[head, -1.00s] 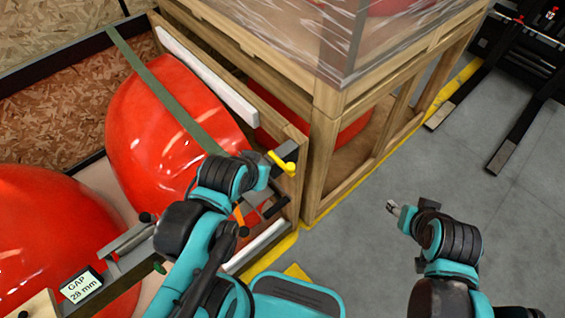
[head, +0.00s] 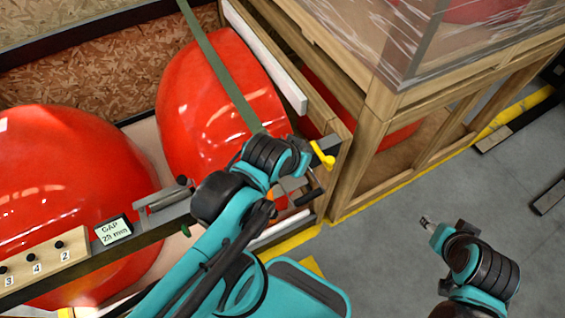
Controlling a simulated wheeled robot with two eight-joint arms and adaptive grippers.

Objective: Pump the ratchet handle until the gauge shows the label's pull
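A green strap (head: 218,66) runs over a red nosecone (head: 205,105) down to the rail at the crate's front. A yellow hooked part (head: 322,155) sits at the rail's end, with a dark handle-like bar (head: 310,196) below it; I cannot tell which is the ratchet handle. My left gripper (head: 296,186) is beside these parts, mostly hidden by its own wrist, so its grip cannot be seen. My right gripper (head: 428,222) hangs over the grey floor, holding nothing visible; its finger gap is too small to judge. No pull gauge is readable.
A small display (head: 113,231) reads GAP in mm, its number blurred. A wooden board with numbered black knobs (head: 37,255) is at lower left. A second red nosecone (head: 60,190) lies left. A wooden crate frame (head: 385,105) with wrapped top stands right.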

